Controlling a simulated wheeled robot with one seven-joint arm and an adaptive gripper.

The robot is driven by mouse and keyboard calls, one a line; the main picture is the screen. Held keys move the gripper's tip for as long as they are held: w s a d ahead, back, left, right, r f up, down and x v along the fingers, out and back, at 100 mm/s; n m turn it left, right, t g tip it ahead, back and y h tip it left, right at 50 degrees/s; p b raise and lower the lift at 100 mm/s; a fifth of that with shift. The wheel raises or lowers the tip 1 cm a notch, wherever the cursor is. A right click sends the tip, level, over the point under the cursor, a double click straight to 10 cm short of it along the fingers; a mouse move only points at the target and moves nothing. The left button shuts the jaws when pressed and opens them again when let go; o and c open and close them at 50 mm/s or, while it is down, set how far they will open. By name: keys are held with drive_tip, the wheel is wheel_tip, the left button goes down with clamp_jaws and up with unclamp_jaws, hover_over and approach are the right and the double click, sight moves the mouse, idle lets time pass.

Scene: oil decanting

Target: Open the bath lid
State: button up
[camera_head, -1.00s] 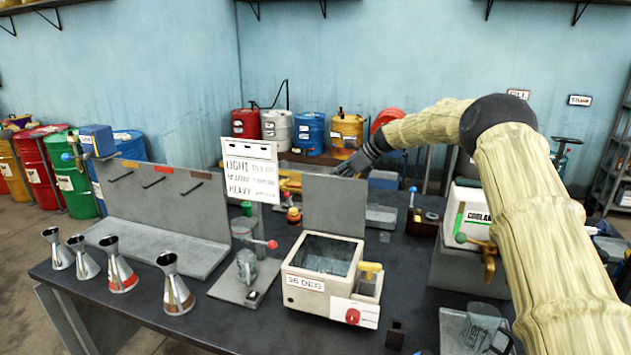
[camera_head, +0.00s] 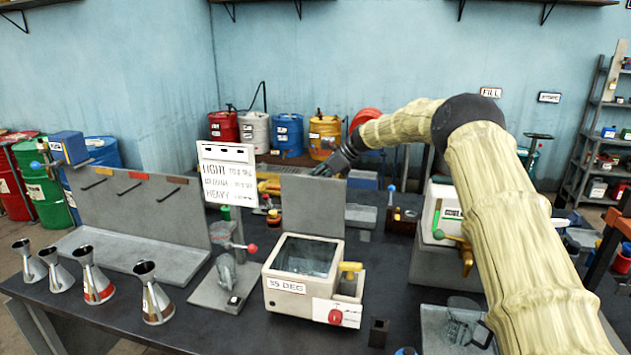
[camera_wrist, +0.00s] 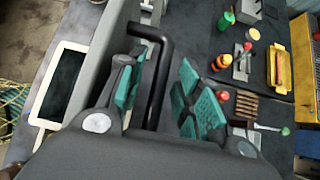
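The bath (camera_head: 290,290) is a cream box labelled "35 DEG" in the middle of the table, its top opening uncovered. Its lid (camera_head: 312,205) is a grey panel standing upright at the back edge. In the wrist view the bath (camera_wrist: 40,122) is at the left and the upright lid (camera_wrist: 97,55) is seen nearly edge-on. A black bent handle (camera_wrist: 157,75) sits on the lid's far side. My gripper (camera_wrist: 160,95) is behind the lid, fingers apart with the handle between the teal pads. A gap shows on the right finger's side; contact on the left is unclear.
A yellow-handled valve (camera_head: 350,268) and red knob (camera_head: 335,317) are on the bath's right side. A white sign (camera_head: 228,172) stands left of the lid. A coolant container (camera_head: 443,205) stands at the right.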

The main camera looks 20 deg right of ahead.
drive_tip(key=v, duration=1.2)
idle(0.3)
